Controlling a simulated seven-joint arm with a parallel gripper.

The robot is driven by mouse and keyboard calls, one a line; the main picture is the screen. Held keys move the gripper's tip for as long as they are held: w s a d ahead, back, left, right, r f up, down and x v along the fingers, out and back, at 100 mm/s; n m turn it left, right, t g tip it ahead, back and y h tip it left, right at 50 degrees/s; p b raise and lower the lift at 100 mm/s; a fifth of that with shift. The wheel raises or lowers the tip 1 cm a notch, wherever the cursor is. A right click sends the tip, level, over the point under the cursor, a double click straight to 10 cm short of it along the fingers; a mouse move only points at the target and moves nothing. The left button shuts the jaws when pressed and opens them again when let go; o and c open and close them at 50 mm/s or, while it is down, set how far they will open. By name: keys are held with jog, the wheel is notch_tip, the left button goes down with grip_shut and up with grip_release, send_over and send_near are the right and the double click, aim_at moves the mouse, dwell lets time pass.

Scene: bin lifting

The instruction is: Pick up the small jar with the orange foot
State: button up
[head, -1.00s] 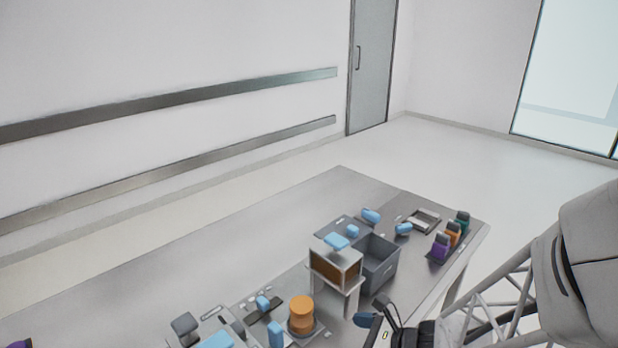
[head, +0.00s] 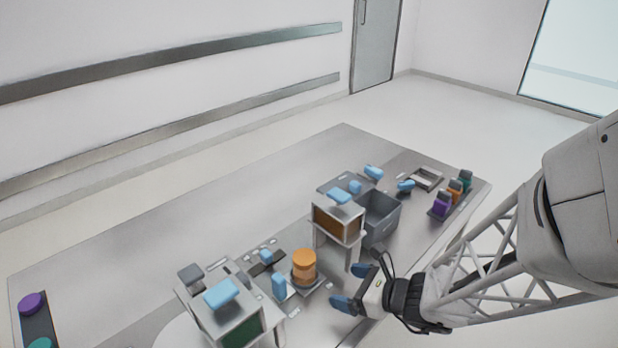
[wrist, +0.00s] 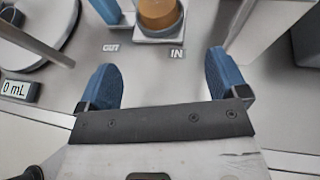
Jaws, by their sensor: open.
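A small orange jar with a dark top (head: 455,190) stands between a purple jar (head: 441,203) and a teal jar (head: 465,179) at the right end of the table. It is too small to tell whether its foot is a separate part. A larger orange cylinder (head: 304,266) stands on a grey base near the front middle; it also shows at the top of the wrist view (wrist: 158,10). My gripper (head: 356,287) has blue fingers, is open and empty, and is to the right of that cylinder, well left of the small jars. The wrist view shows both fingertips (wrist: 160,72) apart.
A brown-fronted box on legs (head: 338,222) and a grey bin (head: 380,218) stand behind my gripper. A green-fronted box (head: 232,325) is at the front left. IN and OUT labels (wrist: 177,53) lie ahead of my fingers. The table's back left (head: 150,240) is bare.

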aim_at(312, 266)
jog(key=shift+w+a, duration=0.55)
jog(key=shift+a, duration=0.3)
jog(key=shift+w+a, duration=0.5)
jog(key=shift+a, duration=0.4)
jog(key=shift+w+a, duration=0.55)
jog(key=shift+a, duration=0.3)
jog(key=shift+w+a, duration=0.55)
jog(key=shift+a, duration=0.35)
jog(key=shift+w+a, duration=0.5)
jog(key=shift+a, duration=0.35)
jog(key=shift+w+a+f, duration=0.25)
jog(key=shift+w+a, duration=0.1)
jog(key=shift+a, duration=0.15)
jog(key=c, duration=1.1)
